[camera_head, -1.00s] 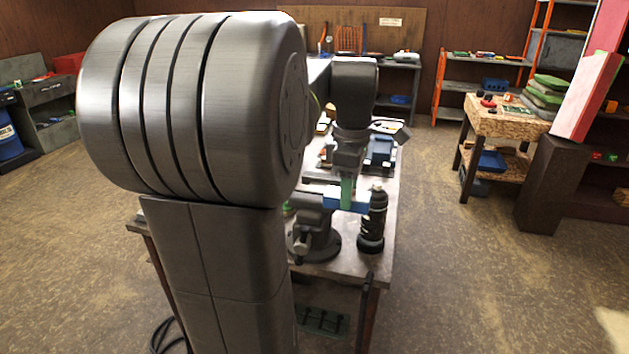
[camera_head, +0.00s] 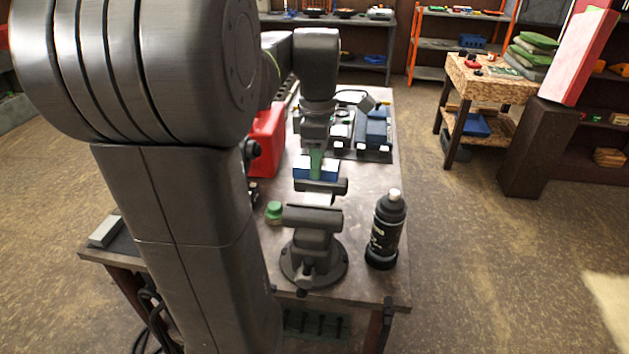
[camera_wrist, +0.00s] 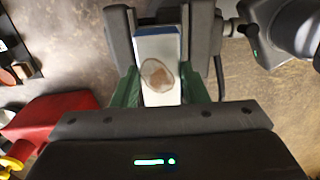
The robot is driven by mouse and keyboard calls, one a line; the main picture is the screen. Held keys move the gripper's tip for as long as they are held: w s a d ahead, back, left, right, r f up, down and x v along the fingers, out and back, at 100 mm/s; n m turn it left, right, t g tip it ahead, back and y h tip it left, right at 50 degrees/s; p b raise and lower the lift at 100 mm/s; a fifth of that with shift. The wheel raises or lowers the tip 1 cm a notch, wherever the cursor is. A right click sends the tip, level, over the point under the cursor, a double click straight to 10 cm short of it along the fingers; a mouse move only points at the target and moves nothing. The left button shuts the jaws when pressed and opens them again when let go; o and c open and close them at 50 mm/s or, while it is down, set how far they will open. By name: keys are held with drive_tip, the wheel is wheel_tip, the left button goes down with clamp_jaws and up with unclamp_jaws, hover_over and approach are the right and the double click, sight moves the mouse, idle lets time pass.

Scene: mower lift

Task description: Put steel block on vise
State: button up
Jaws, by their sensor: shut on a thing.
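My gripper (camera_head: 317,163) points down over the vise, its green fingers closed on the steel block (camera_head: 303,172). The block shows a blue side and a pale top in the head view. In the wrist view the block (camera_wrist: 160,90) is pale with a brown oval patch and a blue end, between the green fingers. The grey vise (camera_head: 313,218) stands on the bench. In the wrist view its jaws (camera_wrist: 203,40) lie on both sides of the block. The block appears above the jaws in the head view; I cannot tell whether it touches them.
A black spray can (camera_head: 386,230) stands right of the vise. A red canister (camera_head: 267,140) is behind on the left, with a small green-capped item (camera_head: 273,211) beside the vise. Blue-grey equipment (camera_head: 372,132) lies farther back. A grey block (camera_head: 105,231) sits at the left bench corner.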

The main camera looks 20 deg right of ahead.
sight(317, 199)
wheel_tip(317, 199, down, 6)
idle(0.4)
drive_tip(key=shift+f, duration=0.1)
drive_tip(key=shift+s+f, duration=0.1)
drive_tip(key=shift+f, duration=0.15)
drive_tip(key=o, duration=1.1)
drive_tip(key=shift+a, duration=0.1)
drive_tip(key=shift+o, duration=0.9)
drive_tip(key=shift+f, duration=0.15)
drive_tip(key=shift+s, duration=0.1)
wheel_tip(317, 199, up, 13)
